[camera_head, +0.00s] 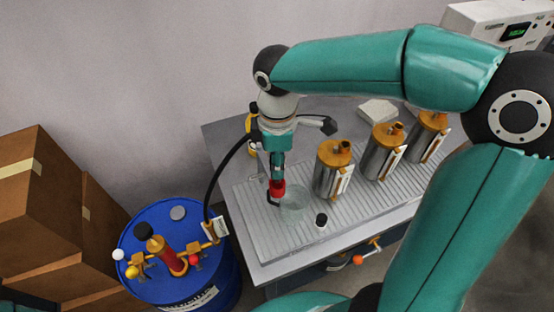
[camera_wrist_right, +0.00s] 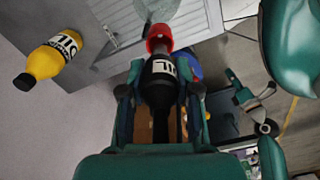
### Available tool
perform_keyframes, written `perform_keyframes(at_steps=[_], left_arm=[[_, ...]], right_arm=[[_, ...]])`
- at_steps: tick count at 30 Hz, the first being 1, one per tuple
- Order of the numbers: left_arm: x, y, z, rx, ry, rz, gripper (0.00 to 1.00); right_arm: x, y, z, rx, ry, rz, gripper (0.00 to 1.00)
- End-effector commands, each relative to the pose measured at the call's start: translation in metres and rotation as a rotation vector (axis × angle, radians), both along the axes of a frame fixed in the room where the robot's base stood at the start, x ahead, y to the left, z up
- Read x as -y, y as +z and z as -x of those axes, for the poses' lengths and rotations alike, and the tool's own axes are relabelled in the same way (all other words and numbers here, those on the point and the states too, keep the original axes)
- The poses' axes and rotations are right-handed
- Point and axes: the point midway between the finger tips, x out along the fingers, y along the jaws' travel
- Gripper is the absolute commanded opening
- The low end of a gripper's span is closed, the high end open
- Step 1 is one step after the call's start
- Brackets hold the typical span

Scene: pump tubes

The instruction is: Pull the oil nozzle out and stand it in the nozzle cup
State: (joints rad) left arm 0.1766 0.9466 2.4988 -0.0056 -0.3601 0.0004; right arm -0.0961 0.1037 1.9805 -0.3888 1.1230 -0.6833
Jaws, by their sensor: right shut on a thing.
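My right gripper (camera_head: 277,168) points down over the grey ribbed tray and is shut on the oil nozzle (camera_head: 277,187). In the wrist view the nozzle's black, labelled body (camera_wrist_right: 162,75) with its red collar (camera_wrist_right: 159,36) lies between the fingers of the gripper (camera_wrist_right: 160,90). The clear nozzle cup (camera_head: 292,208) stands on the tray, just right of and below the red part; it also shows beyond the collar in the wrist view (camera_wrist_right: 157,9). I cannot tell whether the tip is inside the cup. My left gripper is not in view.
A black hose (camera_head: 216,180) runs from the blue drum (camera_head: 150,218) with its red hand pump (camera_head: 170,256) up to the gripper. Several metal canisters with orange lids, one here (camera_head: 328,175), stand right of the cup. A yellow oil bottle (camera_wrist_right: 55,55) stands behind. Cardboard boxes (camera_head: 38,200) are left.

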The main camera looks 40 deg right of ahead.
Motion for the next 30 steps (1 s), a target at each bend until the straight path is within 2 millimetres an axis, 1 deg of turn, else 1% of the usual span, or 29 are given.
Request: perform_keyframes(at_steps=[30], left_arm=[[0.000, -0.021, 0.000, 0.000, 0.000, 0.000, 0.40]], right_arm=[[0.000, -0.027, 0.000, 0.000, 0.000, 0.000, 0.00]])
